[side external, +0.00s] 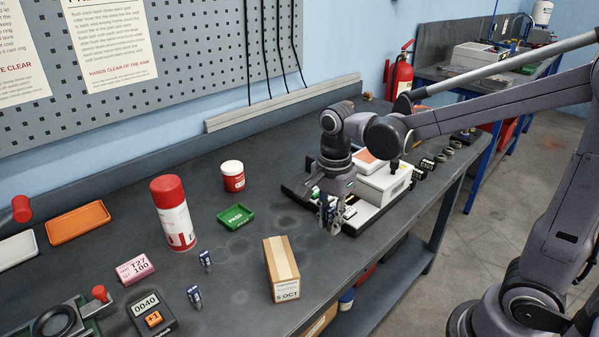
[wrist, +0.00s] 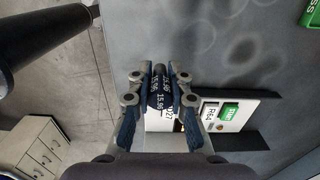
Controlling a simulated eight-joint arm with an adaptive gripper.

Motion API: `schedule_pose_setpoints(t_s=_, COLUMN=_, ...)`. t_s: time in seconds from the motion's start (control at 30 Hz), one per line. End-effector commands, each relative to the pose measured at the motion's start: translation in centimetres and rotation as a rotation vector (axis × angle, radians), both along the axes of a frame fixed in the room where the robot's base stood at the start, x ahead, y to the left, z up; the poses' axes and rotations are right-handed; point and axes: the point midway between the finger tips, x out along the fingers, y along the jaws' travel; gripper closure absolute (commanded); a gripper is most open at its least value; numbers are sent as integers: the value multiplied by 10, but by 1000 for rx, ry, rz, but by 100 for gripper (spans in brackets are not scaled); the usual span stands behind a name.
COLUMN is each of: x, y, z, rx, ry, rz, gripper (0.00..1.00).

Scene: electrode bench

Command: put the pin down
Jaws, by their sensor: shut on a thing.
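My gripper (side external: 331,218) is shut on a dark pin (wrist: 160,90) with white figures on it, held between the two fingertips in the wrist view. In the side view the gripper points down at the front left of a white bench machine (side external: 384,186), and the fingers largely hide the pin. I cannot tell whether the pin's lower end touches anything. Two other small dark pins with pale labels stand on the bench at the left, one farther back (side external: 206,261) and one nearer (side external: 194,297).
A green PASS tray (side external: 236,217), a cardboard box (side external: 282,269), a red-capped spray can (side external: 173,213) and a red-and-white jar (side external: 232,176) stand left of my gripper. A counter reading 0040 (side external: 151,313) lies at front left. Bare bench lies between the tray and the box.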

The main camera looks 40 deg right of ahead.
Motion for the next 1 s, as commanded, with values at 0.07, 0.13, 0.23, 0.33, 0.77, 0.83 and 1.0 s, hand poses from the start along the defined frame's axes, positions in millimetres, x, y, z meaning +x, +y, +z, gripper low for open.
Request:
schedule_pose_setpoints(t_s=0.07, x=-7, y=-18, z=11, rx=0, ry=-1, rz=-6, gripper=100)
schedule_pose_setpoints(t_s=0.13, x=-12, y=-31, z=20, rx=0, ry=-1, rz=-5, gripper=100)
schedule_pose_setpoints(t_s=0.23, x=-19, y=-48, z=31, rx=0, ry=-1, rz=-5, gripper=100)
schedule_pose_setpoints(t_s=0.33, x=-24, y=-60, z=39, rx=1, ry=-1, rz=-2, gripper=100)
schedule_pose_setpoints(t_s=0.77, x=-12, y=-71, z=39, rx=0, ry=-1, rz=248, gripper=100)
schedule_pose_setpoints(t_s=0.83, x=-3, y=-68, z=33, rx=0, ry=-1, rz=365, gripper=100)
schedule_pose_setpoints(t_s=1.0, x=17, y=-59, z=18, rx=0, ry=-1, rz=660, gripper=100)
